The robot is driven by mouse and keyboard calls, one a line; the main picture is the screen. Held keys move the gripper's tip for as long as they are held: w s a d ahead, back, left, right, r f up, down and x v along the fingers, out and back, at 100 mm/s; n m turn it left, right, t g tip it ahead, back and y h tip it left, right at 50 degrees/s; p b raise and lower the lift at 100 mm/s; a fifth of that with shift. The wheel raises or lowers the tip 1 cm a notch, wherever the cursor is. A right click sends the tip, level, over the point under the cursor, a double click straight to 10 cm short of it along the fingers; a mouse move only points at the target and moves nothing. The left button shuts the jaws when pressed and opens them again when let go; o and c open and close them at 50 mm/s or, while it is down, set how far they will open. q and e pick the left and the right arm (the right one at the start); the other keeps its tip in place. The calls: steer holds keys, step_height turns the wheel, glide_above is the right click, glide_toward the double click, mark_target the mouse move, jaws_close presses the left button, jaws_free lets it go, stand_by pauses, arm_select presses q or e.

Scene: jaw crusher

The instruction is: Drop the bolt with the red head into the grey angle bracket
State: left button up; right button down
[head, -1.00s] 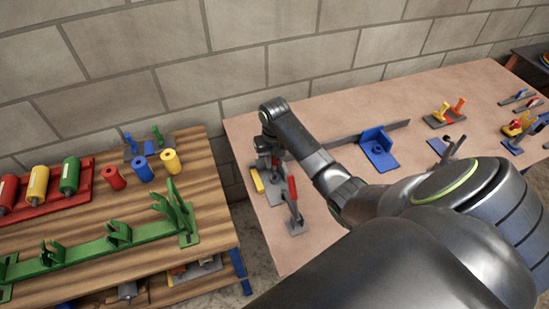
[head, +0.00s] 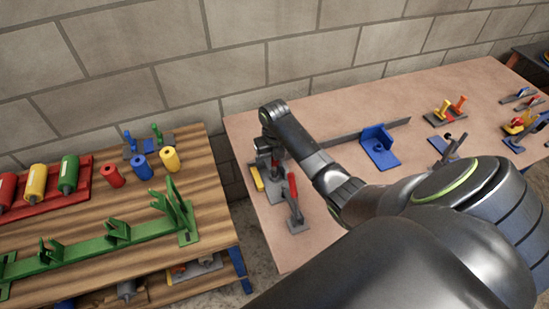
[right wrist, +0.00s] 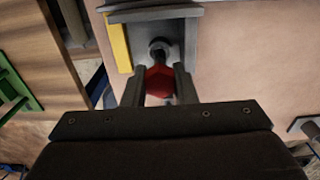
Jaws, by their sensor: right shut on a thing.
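The bolt with the red head (right wrist: 160,82) is between the fingers of my right gripper (right wrist: 159,88) in the right wrist view. The gripper is shut on its red hexagonal head. The dark shank points away toward a round hole or ring in the grey angle bracket (right wrist: 184,30); I cannot tell whether its tip has entered. The bracket has a yellow strip along its left side. In the head view my right gripper (head: 268,150) is over the bracket at the table's left end, and the arm partly hides both. My left gripper is not in view.
A clamp with a red handle (head: 293,187) stands close by the bracket. A blue angle bracket (head: 379,148) lies farther right. A wooden bench (head: 205,220) with green supports and coloured rollers is to the left, across a gap. The table's middle front is behind my arm.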

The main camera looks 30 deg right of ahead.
mark_target(275, 174)
steer(key=shift+f, duration=0.25)
steer(key=shift+f+b, duration=1.2)
steer(key=shift+f, duration=0.85)
steer(key=c, duration=1.1)
jaws_free()
steer(key=shift+r, duration=0.1)
step_height(275, 174, up, 12)
steer(key=shift+r, duration=0.1)
steer(key=shift+a+r+p, duration=0.15)
steer(key=shift+r+p, duration=2.4)
steer(key=shift+p, duration=0.4)
